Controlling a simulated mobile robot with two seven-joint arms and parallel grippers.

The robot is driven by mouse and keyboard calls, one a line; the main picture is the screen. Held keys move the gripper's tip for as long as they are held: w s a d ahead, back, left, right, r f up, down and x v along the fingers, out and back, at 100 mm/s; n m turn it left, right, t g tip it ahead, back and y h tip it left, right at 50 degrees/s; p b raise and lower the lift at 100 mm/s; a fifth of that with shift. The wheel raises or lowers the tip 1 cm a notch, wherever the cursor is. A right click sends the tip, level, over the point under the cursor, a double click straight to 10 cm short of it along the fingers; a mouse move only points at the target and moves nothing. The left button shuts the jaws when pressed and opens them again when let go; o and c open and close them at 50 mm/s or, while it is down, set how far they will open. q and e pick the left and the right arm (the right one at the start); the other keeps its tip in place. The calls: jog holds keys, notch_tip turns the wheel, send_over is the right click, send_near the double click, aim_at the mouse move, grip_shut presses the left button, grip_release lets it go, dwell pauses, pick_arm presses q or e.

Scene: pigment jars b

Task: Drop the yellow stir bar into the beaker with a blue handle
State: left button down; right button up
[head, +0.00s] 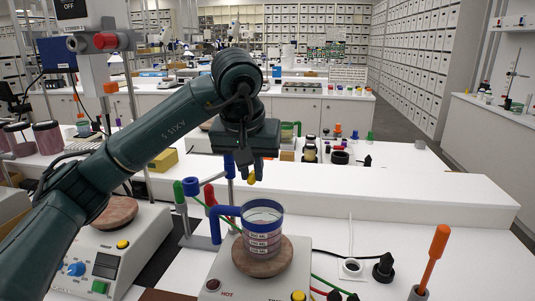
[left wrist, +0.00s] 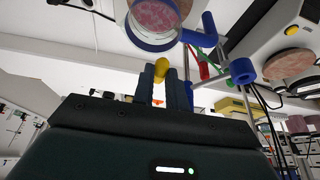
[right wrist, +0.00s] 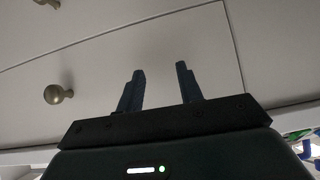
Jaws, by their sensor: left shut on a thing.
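My left gripper (head: 247,174) points down and is shut on the yellow stir bar (head: 251,179), whose end shows below the fingers. The bar also shows between the fingertips in the left wrist view (left wrist: 161,68). The beaker with a blue handle (head: 263,240) stands upright on a round brown plate; its blue rim and handle also show in the left wrist view (left wrist: 152,42). In the head view the bar appears above the rim, slightly left of its middle, and apart from it. My right gripper (right wrist: 160,75) is open and empty, facing a pale cabinet front.
The beaker's plate is on a white hotplate (head: 225,270). A stand with blue, green and red clamps (head: 190,188) rises left of the beaker. An orange-handled tool (head: 438,243) stands at the right. A round knob (right wrist: 58,94) is on the cabinet.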

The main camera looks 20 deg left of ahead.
aim_at(246, 227)
pick_arm(q)
jog(key=shift+w+f, duration=0.1)
jog(key=shift+w, duration=0.15)
jog(key=shift+f, duration=0.15)
jog(key=shift+s+f+b, duration=0.3)
jog(key=shift+f+b, duration=0.35)
jog(key=shift+b, duration=0.2)
notch_tip(246, 227, down, 4)
jog(key=b, duration=0.3)
pick_arm(e)
jog(key=shift+w+a+f+t+y, duration=0.2)
jog(key=shift+w+a+f, duration=0.1)
jog(key=shift+a, duration=0.15)
jog(key=shift+w+a+f+t+y, duration=0.15)
jog(key=shift+w+a+t+y, duration=0.1)
jog(key=shift+a, duration=0.15)
pick_arm(q)
jog(key=c, duration=1.3)
grip_release()
